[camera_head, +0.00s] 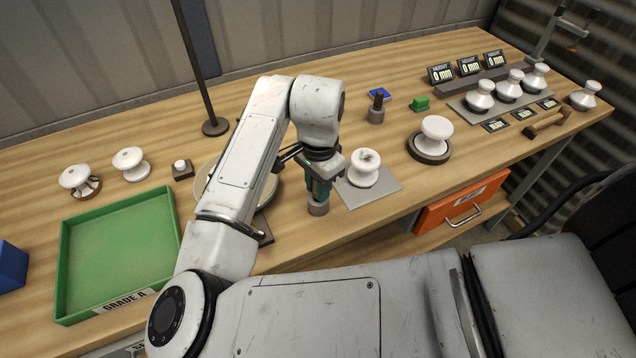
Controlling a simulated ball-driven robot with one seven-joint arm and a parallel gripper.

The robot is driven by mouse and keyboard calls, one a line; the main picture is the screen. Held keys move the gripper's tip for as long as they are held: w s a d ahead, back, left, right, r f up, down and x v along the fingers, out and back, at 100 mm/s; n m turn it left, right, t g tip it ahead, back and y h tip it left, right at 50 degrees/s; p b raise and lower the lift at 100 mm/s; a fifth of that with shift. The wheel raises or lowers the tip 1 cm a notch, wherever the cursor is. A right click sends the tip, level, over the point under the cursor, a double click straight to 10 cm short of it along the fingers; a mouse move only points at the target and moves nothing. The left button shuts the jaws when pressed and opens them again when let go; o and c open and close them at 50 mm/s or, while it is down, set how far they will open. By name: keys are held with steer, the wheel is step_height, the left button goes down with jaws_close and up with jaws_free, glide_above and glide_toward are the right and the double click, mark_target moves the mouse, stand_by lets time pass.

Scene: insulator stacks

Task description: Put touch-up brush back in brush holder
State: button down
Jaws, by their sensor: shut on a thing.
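My gripper (319,182) points down near the front edge of the bench and is shut on a narrow dark-green thing, which I take for the touch-up brush. The jaws hide most of it. Directly below the jaws is a small grey-brown cylinder (318,208), which looks like the brush holder. The held thing's lower end lines up with the cylinder's top; I cannot tell whether it is inside or just above. Another small grey cup (376,115) with a dark upright piece stands farther back.
A white insulator (364,167) on a grey plate (385,191) stands close to the right of my gripper. A round tray (204,178) lies behind my arm. A green tray (72,245) is at left. More insulators and displays (469,66) stand at right.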

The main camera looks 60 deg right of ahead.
steer(key=shift+f, duration=0.4)
steer(key=c, duration=0.8)
jaws_free()
steer(key=shift+c, duration=0.2)
steer(key=shift+r, duration=0.1)
step_height(320, 180, up, 11)
steer(key=shift+f+b, duration=0.15)
steer(key=shift+b, duration=0.45)
